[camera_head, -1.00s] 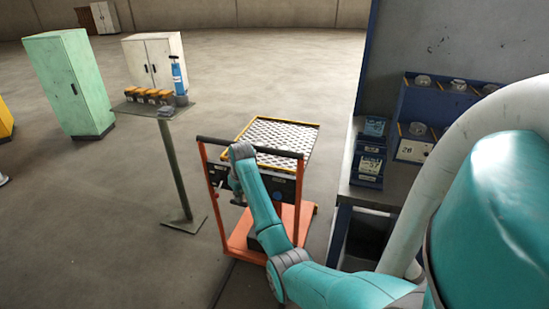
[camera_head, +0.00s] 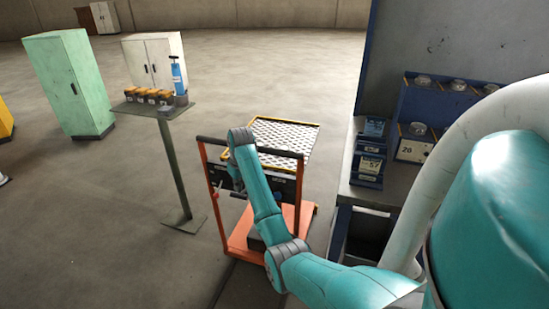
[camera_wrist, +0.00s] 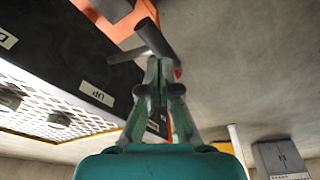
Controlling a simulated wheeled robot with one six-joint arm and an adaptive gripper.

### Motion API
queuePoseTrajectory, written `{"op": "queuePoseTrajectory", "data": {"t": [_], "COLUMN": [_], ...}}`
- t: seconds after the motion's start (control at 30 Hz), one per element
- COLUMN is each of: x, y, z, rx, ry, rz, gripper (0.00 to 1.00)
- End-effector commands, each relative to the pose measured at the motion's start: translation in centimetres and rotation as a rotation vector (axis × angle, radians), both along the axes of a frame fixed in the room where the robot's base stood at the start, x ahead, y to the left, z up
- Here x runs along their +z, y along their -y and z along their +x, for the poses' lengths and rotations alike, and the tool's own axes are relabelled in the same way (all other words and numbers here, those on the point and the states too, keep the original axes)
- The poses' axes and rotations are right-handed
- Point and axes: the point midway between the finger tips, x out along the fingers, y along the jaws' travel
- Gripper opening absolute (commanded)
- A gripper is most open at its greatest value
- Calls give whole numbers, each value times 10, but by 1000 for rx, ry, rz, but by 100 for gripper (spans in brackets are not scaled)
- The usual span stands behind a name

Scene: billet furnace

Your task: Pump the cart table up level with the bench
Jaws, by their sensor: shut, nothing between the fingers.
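The orange cart (camera_head: 240,240) stands left of the bench (camera_head: 400,195) in the head view. Its table (camera_head: 285,135) has a pale, patterned top with yellow edges; I cannot tell its exact height against the bench. In the wrist view, the cart's black panel (camera_wrist: 60,55) carries an "UP" label (camera_wrist: 97,94) and another label partly cut off. My gripper (camera_wrist: 163,75) is shut and empty beside this panel. A dark round bar (camera_wrist: 155,38), perhaps a lever, lies at its fingertips; contact is unclear. In the head view my own arm hides much of the gripper.
A post stand (camera_head: 178,175) with orange-topped boxes and a blue bottle-like item is left of the cart. Green (camera_head: 70,85) and white (camera_head: 153,60) cabinets stand behind. Blue racks (camera_head: 430,120) sit on the bench. The floor behind the cart is open.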

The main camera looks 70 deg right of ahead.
Motion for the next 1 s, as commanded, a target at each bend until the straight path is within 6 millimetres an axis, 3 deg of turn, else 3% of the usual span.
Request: {"op": "queuePoseTrajectory", "data": {"t": [0.53, 1.0], "x": [-2, -30], "y": [0, -4], "z": [0, 0], "rx": [0, 0], "ry": [-1, -1], "rz": [0, 0], "gripper": [0, 0]}}
